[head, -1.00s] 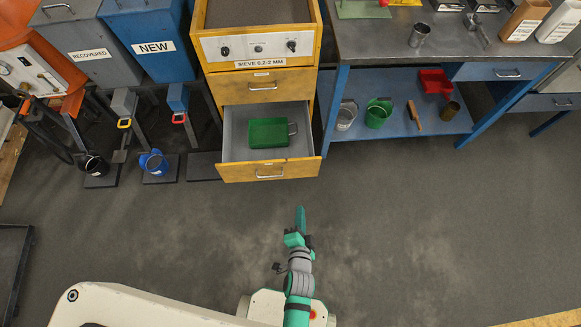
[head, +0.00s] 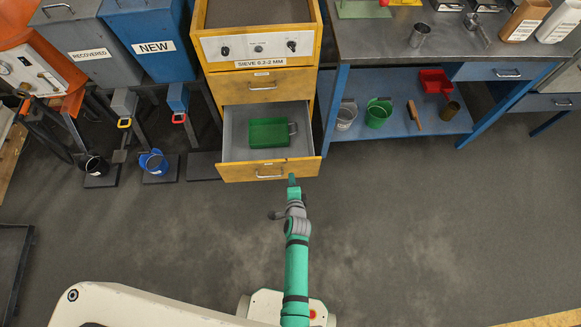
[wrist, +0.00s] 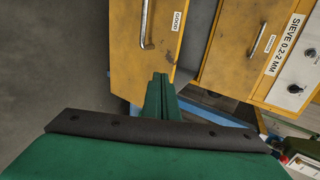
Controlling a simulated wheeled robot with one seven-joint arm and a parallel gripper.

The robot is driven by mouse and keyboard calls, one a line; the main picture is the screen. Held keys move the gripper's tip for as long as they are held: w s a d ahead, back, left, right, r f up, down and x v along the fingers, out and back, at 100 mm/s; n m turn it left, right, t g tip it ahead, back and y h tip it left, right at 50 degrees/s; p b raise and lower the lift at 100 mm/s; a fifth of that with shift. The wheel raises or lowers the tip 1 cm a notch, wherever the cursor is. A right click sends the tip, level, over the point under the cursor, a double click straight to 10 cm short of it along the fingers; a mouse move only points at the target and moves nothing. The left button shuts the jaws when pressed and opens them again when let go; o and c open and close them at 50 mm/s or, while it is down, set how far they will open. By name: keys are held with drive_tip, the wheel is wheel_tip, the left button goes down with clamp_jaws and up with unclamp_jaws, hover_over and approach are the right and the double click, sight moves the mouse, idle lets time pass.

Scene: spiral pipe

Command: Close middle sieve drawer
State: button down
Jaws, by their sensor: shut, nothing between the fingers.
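The open sieve drawer (head: 233,172) sticks out of the yellow sieve cabinet (head: 312,100) in the head view. In the wrist view, my gripper's fingers (wrist: 160,85) are together by the edge of the drawer front (wrist: 125,50), which bears a small label. Whether they touch it I cannot tell.
A blue workbench (head: 335,115) with pails and a red scoop on its lower shelf stands to the right. Bins marked RECOVERED (head: 88,56) and NEW (head: 153,47) stand to the left. The floor in front is clear.

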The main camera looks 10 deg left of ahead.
drive_tip(key=shift+w+a+f, duration=0.15)
drive_tip(key=shift+w+a, duration=0.1)
drive_tip(key=shift+w, duration=0.7)
drive_tip(key=shift+w+a+f, duration=0.2)
drive_tip(key=shift+w+a, duration=0.1)
drive_tip(key=shift+w, duration=0.7)
drive_tip(key=shift+w+a+f, duration=0.15)
drive_tip(key=shift+w+a, duration=0.1)
drive_tip(key=shift+w, duration=0.7)
